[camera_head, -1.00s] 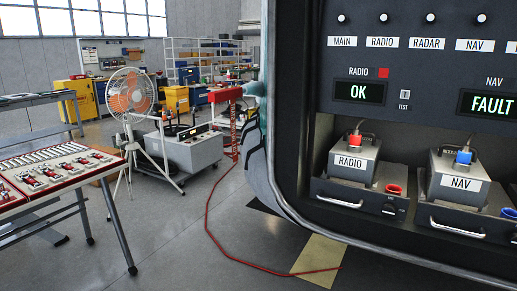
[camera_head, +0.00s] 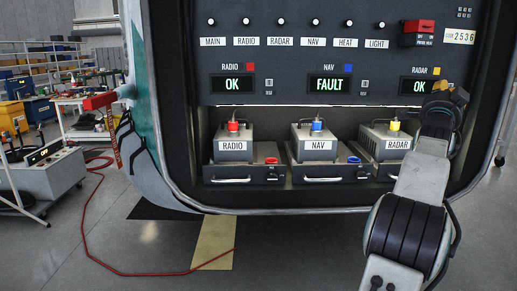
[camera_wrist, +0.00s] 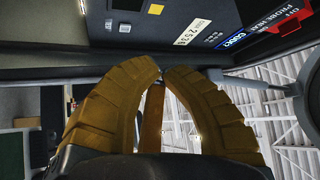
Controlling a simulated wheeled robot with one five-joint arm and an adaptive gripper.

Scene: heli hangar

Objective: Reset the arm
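My arm rises at the right of the head view, in front of the radar side of the panel. My gripper (camera_head: 447,93) is at its upper end, below the RADAR display (camera_head: 419,86), which reads OK. The arm partly covers the radar unit (camera_head: 385,138). In the wrist view, the two yellow-brown fingers of my gripper (camera_wrist: 162,68) curve together and their tips almost meet. A brown strip shows behind the gap between them. I see nothing held.
The equipment bay (camera_head: 293,117) holds the radio unit (camera_head: 233,146) and nav unit (camera_head: 313,143). The NAV display (camera_head: 329,85) reads FAULT and the RADIO display (camera_head: 232,84) reads OK. A red hose (camera_head: 87,215) lies on the floor. A grey cart (camera_head: 50,175) stands left.

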